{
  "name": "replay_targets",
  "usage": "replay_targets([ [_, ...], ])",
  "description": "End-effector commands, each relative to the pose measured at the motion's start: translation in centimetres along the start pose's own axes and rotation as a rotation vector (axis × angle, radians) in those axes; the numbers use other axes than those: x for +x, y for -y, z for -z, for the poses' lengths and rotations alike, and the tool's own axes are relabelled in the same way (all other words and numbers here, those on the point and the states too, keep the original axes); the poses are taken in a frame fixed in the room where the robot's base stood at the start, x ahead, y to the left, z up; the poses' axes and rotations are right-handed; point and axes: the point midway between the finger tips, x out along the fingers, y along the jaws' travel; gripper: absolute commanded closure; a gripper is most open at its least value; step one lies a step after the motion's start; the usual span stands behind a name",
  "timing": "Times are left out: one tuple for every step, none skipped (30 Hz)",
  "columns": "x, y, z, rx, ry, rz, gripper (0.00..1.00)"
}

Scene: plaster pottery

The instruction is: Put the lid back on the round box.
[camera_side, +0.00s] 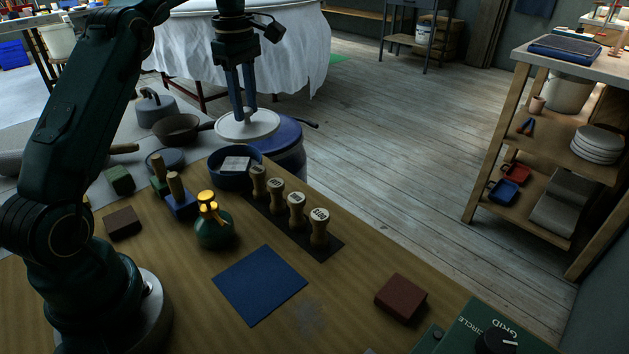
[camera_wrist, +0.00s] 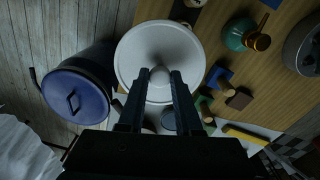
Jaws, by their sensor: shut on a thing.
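A round white lid (camera_side: 262,126) is in the air near the far end of the table, apart from any container. My gripper (camera_side: 245,112) is shut on the lid's knob, which also shows between the fingertips in the wrist view (camera_wrist: 160,75). The lid fills the upper middle of the wrist view (camera_wrist: 135,50) and looks about level. A round, open, dark blue box (camera_side: 213,176) stands on the table's far edge with pale tiles inside. In the side view it is nearer the camera than the lid. I cannot make the box out in the wrist view; the lid may hide it.
Several wooden stamps (camera_side: 297,205) stand on a dark strip beside the box. A green pot with a brass top (camera_side: 214,232) and blue and green blocks with wooden handles (camera_side: 183,205) are nearby. A lidded blue bin (camera_wrist: 75,95) stands off the table. The blue mat (camera_side: 260,285) is clear.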

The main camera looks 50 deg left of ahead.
Motion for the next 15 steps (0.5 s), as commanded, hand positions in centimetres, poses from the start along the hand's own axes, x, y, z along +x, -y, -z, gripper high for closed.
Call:
replay_targets([
  [0.6, -0.1, 1.6, -0.043, 0.0, 0.003, 1.0],
  [0.9, -0.2, 2.4, -0.061, 0.0, 0.004, 1.0],
  [1.2, -0.2, 3.2, -0.081, 0.0, 0.007, 1.0],
  [1.5, -0.1, 3.7, -0.093, 0.0, 0.01, 1.0],
  [1.7, 0.0, 4.1, -0.104, 0.002, 0.016, 1.0],
  [2.0, 0.1, 4.5, -0.114, 0.004, 0.023, 1.0],
  [2.2, 0.2, 4.7, -0.121, 0.005, 0.027, 1.0],
  [2.3, 0.3, 4.9, -0.126, 0.006, 0.029, 1.0],
  [2.4, 0.4, 5.1, -0.131, 0.006, 0.031, 1.0],
  [2.4, 0.4, 5.2, -0.133, 0.006, 0.031, 1.0],
  [2.5, 0.4, 5.2, -0.134, 0.006, 0.031, 1.0],
  [2.7, 0.4, 5.2, -0.134, 0.006, 0.031, 1.0],
  [2.9, 0.4, 5.2, -0.133, 0.007, 0.032, 1.0],
  [3.0, 0.4, 5.2, -0.133, 0.007, 0.032, 1.0],
  [3.4, 0.4, 5.1, -0.132, 0.007, 0.033, 1.0],
])
